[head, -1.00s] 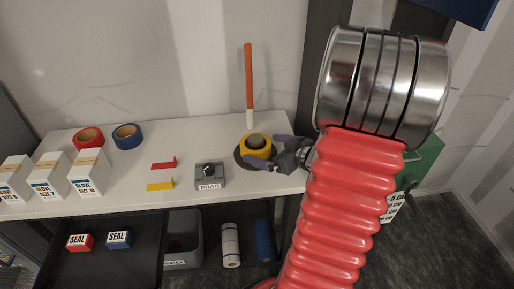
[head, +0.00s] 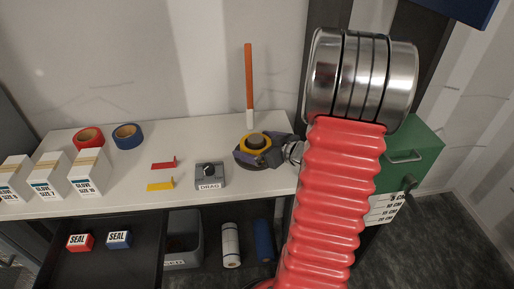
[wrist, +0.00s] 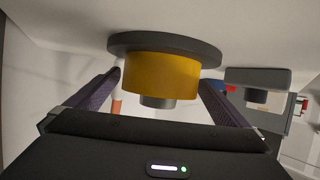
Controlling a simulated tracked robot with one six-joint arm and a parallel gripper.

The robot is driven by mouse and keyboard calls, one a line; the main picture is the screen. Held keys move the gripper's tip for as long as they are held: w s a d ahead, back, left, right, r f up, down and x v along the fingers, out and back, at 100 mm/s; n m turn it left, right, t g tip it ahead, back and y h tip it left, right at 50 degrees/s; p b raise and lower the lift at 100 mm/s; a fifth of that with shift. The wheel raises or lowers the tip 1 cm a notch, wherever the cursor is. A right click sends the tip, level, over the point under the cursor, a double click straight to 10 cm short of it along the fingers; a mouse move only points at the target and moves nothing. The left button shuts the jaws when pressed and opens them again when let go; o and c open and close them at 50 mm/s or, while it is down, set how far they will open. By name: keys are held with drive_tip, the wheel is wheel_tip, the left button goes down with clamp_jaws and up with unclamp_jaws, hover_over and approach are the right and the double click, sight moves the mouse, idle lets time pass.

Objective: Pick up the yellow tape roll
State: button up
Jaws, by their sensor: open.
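The yellow tape roll (head: 256,142) sits on a round dark base at the right end of the white bench, with a grey hub through its middle. It also shows in the wrist view (wrist: 160,76), between the two fingers. My gripper (head: 258,148) is open, with one purple-grey finger on each side of the roll. In the wrist view my gripper (wrist: 160,88) has its fingers beside the roll, with a gap visible on the right side. Whether the left finger touches it I cannot tell.
An orange and white post (head: 249,85) stands close behind the roll. A grey DRAG box (head: 209,176) is to its left. Red tape (head: 89,139) and blue tape (head: 127,136) lie farther left. A green cabinet (head: 415,155) is at right.

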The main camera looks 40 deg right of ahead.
drive_tip(key=shift+c, duration=0.5)
drive_tip(key=c, duration=1)
